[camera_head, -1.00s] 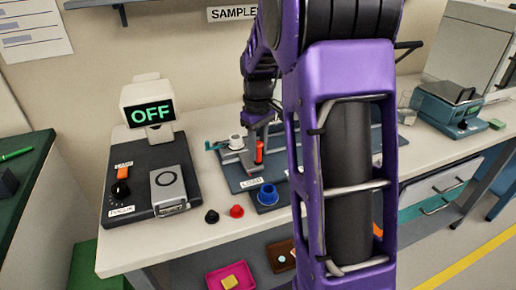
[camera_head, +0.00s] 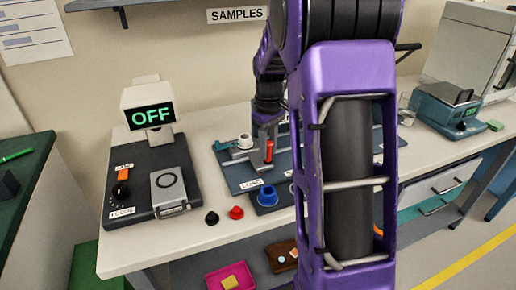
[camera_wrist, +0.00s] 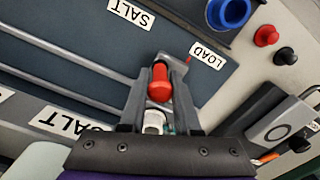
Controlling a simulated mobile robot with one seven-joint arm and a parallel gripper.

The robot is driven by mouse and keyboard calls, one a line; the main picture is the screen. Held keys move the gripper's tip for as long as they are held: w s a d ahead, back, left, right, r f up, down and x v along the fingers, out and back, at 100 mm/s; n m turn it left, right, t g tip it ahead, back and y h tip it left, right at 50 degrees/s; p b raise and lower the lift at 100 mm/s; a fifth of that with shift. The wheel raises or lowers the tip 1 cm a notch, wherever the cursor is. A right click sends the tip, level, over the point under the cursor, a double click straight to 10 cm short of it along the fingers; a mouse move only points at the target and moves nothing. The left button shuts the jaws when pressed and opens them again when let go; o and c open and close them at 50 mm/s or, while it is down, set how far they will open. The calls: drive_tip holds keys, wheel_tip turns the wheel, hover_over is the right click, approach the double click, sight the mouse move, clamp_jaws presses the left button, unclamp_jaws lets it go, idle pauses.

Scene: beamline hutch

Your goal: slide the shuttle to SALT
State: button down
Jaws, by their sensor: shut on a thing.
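The shuttle (camera_head: 252,161) is a grey carriage with an upright red handle (camera_head: 268,151) and a white cup (camera_head: 245,141), on the dark rail board (camera_head: 232,178). My gripper (camera_wrist: 160,105) is shut on the red handle (camera_wrist: 159,82); its fingers lie on both sides of it. In the wrist view the shuttle is near the LOAD label (camera_wrist: 207,55), with the SALT labels (camera_wrist: 130,15) further left along the rails. The LOAD label also shows in the head view (camera_head: 251,184). My arm hides the right part of the board in the head view.
A control box with an OFF display (camera_head: 152,116) stands left. A teal device (camera_head: 447,106) is at the right. The rails (camera_wrist: 70,58) look clear leftward in the wrist view.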

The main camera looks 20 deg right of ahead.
drive_tip(key=d+p, duration=0.2)
drive_tip(key=d, duration=0.8)
drive_tip(key=shift+w+d+r, duration=0.1)
drive_tip(key=c, duration=0.8)
unclamp_jaws()
drive_tip(key=shift+o, duration=0.2)
wheel_tip(320, 180, up, 17)
drive_tip(key=p, duration=0.2)
drive_tip(key=shift+r+p, duration=0.2)
drive_tip(key=shift+p, duration=0.1)
drive_tip(key=shift+r, duration=0.1)
